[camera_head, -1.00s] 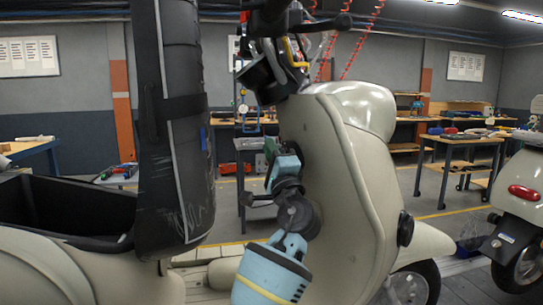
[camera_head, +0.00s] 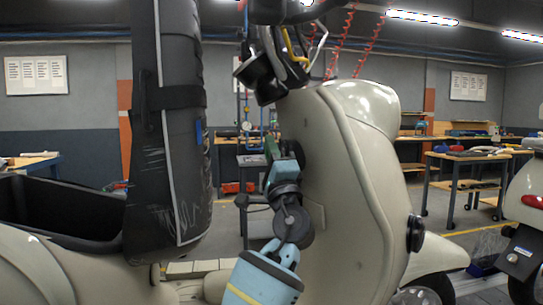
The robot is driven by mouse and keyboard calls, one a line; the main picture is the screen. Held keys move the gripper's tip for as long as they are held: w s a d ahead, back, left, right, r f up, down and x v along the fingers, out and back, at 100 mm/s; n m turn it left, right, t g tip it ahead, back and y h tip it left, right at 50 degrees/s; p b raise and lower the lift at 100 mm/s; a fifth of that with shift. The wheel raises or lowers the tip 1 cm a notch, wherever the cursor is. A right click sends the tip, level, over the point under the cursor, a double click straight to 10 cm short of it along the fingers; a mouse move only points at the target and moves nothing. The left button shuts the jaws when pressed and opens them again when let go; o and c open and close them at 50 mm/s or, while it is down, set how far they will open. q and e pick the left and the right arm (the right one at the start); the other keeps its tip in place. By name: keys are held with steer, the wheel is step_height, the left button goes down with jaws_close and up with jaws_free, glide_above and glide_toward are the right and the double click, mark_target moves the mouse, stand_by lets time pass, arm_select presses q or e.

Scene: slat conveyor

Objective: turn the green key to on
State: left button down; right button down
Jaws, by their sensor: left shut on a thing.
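The cream scooter (camera_head: 345,190) stands in the middle, its front shield facing right. My left gripper (camera_head: 271,160), on a light blue and dark grey wrist, reaches up from the bottom to the inner side of the shield, below the handlebar. It is shut on a small green piece, which looks like the green key (camera_head: 271,149). The gripper's teal and dark parts hide most of the key and its lock, so I cannot read its turn position. My right gripper is not in view.
The handlebar with cables (camera_head: 280,50) hangs close above the gripper. The scooter's open dark seat box (camera_head: 65,205) is at left. Another scooter (camera_head: 525,220) stands at the right edge. Workbenches (camera_head: 465,160) line the back, with open floor before them.

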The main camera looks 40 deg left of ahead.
arm_select(q)
steer(key=c, duration=1.5)
jaws_free()
steer(key=shift+o, duration=0.2)
steer(key=shift+s+d+f, duration=0.1)
steer(key=shift+d+f, duration=0.1)
steer(key=b+v, duration=0.1)
steer(key=v, duration=0.6)
steer(key=shift+s+d, duration=0.1)
